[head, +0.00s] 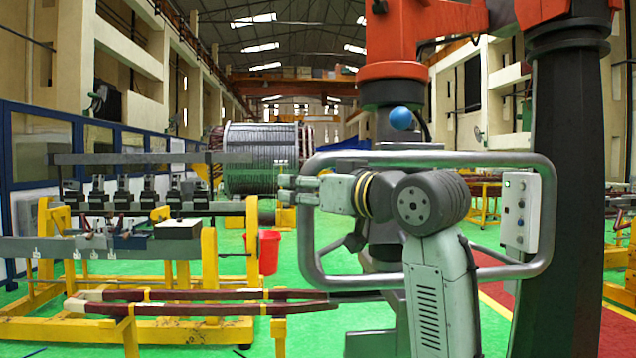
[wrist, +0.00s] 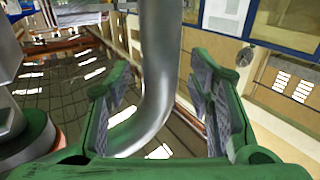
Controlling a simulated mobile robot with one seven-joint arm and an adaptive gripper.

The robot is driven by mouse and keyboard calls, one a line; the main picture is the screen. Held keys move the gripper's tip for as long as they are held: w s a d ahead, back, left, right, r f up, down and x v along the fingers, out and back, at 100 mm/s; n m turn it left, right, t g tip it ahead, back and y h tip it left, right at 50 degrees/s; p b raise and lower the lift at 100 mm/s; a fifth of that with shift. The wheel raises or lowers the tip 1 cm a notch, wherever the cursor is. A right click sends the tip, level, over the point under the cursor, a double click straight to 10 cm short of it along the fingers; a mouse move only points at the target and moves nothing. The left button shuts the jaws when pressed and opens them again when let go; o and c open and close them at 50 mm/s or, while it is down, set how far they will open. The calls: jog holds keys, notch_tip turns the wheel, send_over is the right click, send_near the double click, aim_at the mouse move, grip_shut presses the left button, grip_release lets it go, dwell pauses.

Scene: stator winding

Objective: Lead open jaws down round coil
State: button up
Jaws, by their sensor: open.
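A long dark red coil (head: 200,309) with a pale left end lies low in the head view, across yellow supports. It seems to have two near-parallel bars, and its right end passes towards the grey tube frame. My gripper (head: 282,190) is well above and apart from it, pointing left. In the wrist view my gripper (wrist: 160,85) shows two green jaws with grey pads, spread wide. No coil can be made out between the jaws; a thick grey tube shows in the gap, and I cannot tell its distance.
A yellow stand with a grey beam (head: 120,243) and black clamps is at left. A red bucket (head: 269,252) stands behind it. A large wound stator (head: 250,160) is further back. Green floor (head: 320,325) is open.

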jog(key=shift+w, duration=0.1)
jog(key=shift+c, duration=0.4)
grip_shut()
dwell(0.6)
dwell(0.6)
dwell(0.7)
